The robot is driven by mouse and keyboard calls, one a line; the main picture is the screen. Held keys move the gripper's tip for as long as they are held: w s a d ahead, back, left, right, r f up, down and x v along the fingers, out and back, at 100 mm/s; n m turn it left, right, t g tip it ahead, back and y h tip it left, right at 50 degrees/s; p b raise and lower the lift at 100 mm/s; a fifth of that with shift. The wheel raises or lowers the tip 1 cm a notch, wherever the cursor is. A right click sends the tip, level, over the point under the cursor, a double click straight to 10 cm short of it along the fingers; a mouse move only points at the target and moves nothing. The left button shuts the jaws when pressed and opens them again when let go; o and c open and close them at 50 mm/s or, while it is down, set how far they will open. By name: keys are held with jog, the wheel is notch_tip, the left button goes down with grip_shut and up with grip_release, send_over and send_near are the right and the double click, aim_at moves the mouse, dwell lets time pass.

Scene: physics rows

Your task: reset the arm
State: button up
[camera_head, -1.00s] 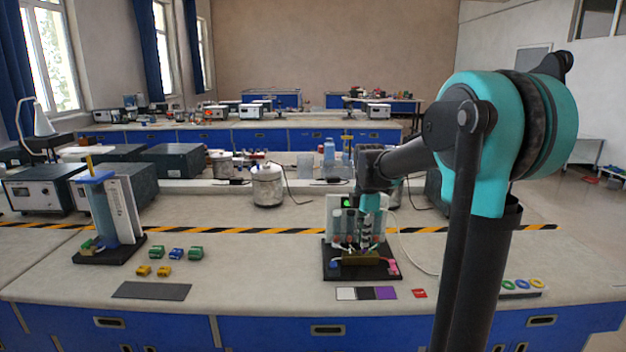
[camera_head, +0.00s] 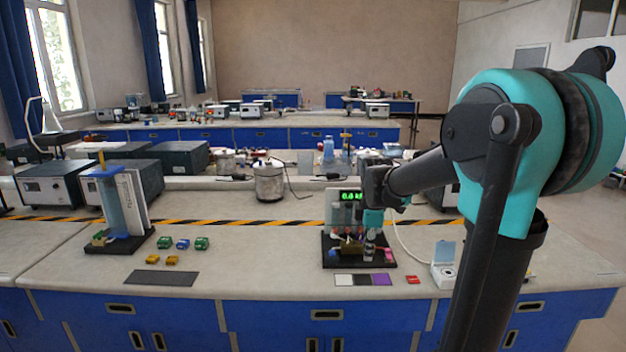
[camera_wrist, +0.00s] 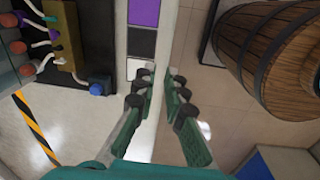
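My gripper (camera_wrist: 162,76) shows in the wrist view with its two green, dark-tipped fingers apart and nothing between them. It hangs over the bench's front edge, with pale floor tiles beyond. In the head view my arm reaches in from the right, and my gripper (camera_head: 371,240) points down in front of the test rig (camera_head: 345,205) with a green display. The rig's black base (camera_head: 345,263) carries a brass-coloured block (camera_wrist: 72,45). The fingertips are small and partly lost against the rig in the head view.
A strip of coloured squares (camera_head: 363,280) lies in front of the rig. A white blue-lidded box (camera_head: 445,268) stands right of it, close to my arm. Small coloured blocks (camera_head: 182,243) and a dark mat (camera_head: 161,279) lie left. A wooden barrel (camera_wrist: 275,55) shows at the wrist view's right.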

jog(key=s+d+f+m+t, duration=0.1)
jog(key=s+f+m, duration=0.5)
jog(key=s+m, duration=0.2)
jog(key=s+d+f+m+t, duration=0.2)
jog(key=s+f+m, duration=0.4)
jog(key=s+m, duration=0.3)
jog(key=shift+s, duration=0.65)
jog(key=shift+w, duration=0.1)
